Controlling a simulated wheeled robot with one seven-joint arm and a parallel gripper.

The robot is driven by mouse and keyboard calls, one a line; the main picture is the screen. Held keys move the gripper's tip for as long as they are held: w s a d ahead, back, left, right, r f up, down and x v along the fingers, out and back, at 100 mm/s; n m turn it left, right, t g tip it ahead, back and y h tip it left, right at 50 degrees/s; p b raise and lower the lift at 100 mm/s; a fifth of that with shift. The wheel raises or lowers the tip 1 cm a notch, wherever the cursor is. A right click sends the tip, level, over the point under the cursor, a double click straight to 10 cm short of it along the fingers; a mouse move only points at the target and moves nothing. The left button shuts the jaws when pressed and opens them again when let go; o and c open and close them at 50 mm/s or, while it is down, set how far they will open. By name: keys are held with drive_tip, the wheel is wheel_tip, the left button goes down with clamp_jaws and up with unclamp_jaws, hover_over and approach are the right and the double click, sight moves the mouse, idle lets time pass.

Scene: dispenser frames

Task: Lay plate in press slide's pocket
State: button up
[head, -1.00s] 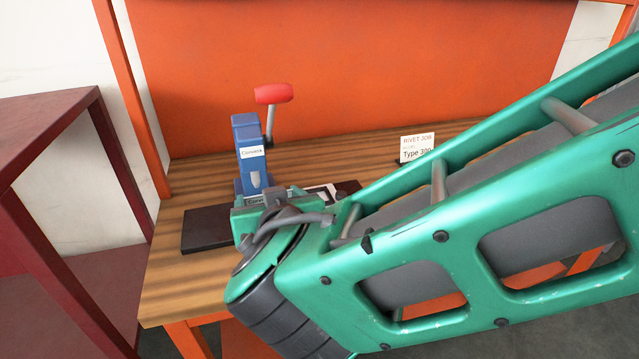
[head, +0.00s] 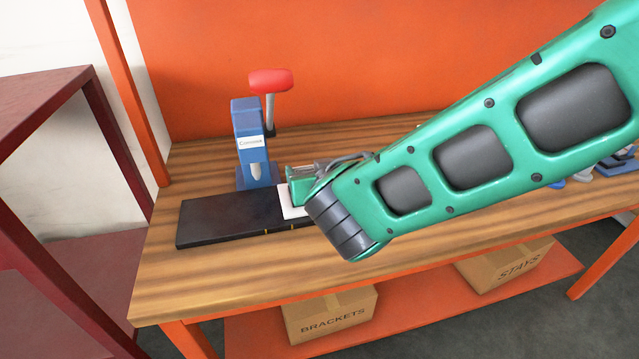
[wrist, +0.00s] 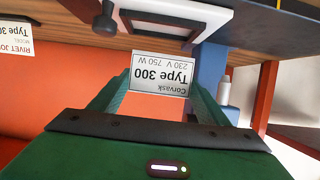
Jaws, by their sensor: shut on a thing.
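A small white plate (wrist: 162,73) printed "Corvask Type 300" is between the fingers of my gripper (wrist: 160,84), which is shut on it. In the wrist view the plate's print is upside down. In the head view, part of the white slide (head: 291,212) shows on the black base (head: 222,220), in front of the blue press (head: 247,145). My gripper (head: 302,182) is just right of the press there; the plate and most of the pocket are hidden.
The press has a red-knobbed lever (head: 270,82). A job card (wrist: 15,40) shows in the wrist view. The wooden bench (head: 200,284) is clear at its front left. Cardboard boxes (head: 330,316) stand on the shelf below. A dark red frame (head: 50,105) is at left.

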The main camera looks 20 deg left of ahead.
drive_tip(key=shift+w+d+f, duration=0.1)
drive_tip(key=shift+w+f, duration=0.45)
drive_tip(key=shift+w, duration=0.2)
drive_tip(key=shift+f, duration=1.9)
drive_tip(key=o, duration=1.1)
drive_tip(key=shift+f, duration=0.1)
